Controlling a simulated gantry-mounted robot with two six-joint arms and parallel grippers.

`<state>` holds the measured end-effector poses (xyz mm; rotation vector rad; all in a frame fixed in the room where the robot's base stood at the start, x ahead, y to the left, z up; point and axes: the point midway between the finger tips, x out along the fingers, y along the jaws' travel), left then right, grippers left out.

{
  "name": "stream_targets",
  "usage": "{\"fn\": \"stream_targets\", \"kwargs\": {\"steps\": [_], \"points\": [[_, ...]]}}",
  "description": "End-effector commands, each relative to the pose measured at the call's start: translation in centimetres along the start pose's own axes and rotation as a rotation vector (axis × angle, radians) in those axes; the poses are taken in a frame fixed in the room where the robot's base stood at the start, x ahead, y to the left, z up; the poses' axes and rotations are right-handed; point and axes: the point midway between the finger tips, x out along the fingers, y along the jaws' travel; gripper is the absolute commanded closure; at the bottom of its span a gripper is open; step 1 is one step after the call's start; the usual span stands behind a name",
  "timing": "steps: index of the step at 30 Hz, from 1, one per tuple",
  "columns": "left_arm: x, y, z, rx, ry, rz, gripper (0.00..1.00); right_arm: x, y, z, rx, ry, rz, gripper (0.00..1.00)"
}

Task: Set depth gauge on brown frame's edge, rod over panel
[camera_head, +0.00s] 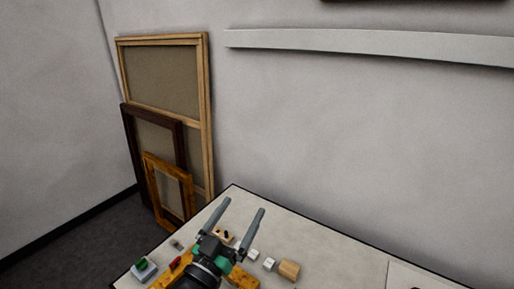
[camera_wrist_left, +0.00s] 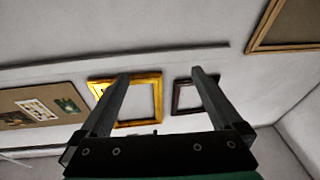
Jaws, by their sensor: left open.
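My left gripper (camera_head: 243,207) is in the lower middle of the head view, over the table. Its two grey fingers are wide apart with nothing between them. In the wrist view the gripper (camera_wrist_left: 160,75) is also empty, its fingers pointing toward a wall with frames. Orange-brown frame pieces (camera_head: 243,278) show on the table on both sides of the gripper, which hides what lies between. A small wooden piece with a black part (camera_head: 225,236) lies just behind the gripper; I cannot tell whether it is the depth gauge. My right gripper is not in view.
The table (camera_head: 330,250) has a green-topped item (camera_head: 142,266), a red item (camera_head: 175,260), white cubes (camera_head: 254,254) and a wooden block (camera_head: 289,269). Several frames, including a dark brown one (camera_head: 127,132), lean on the wall.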

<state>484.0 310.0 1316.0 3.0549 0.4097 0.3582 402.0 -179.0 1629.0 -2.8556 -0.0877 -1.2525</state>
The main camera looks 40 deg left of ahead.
Motion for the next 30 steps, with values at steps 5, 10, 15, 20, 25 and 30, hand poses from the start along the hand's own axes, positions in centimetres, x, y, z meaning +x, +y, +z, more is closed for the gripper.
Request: {"fn": "stream_targets", "kwargs": {"steps": [5,10,15,20,25,30], "points": [[0.7,8.3,-19.2,-0.06,0.339,0.185,0.0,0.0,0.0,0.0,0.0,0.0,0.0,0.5],[-2.9,12.0,-29.9,-0.093,0.538,0.292,0.0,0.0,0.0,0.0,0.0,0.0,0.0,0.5],[-4.3,12.8,-32.5,-0.1,0.59,0.32,0.0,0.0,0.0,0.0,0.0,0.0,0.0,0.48],[-4.2,12.7,-32.4,-0.1,0.588,0.318,0.0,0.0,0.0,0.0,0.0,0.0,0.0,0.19],[-4.2,12.7,-32.3,-0.1,0.587,0.317,0.0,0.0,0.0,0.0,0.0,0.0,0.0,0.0],[-4.2,12.7,-32.3,-0.1,0.586,0.317,0.0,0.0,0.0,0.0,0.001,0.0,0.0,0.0]]}}
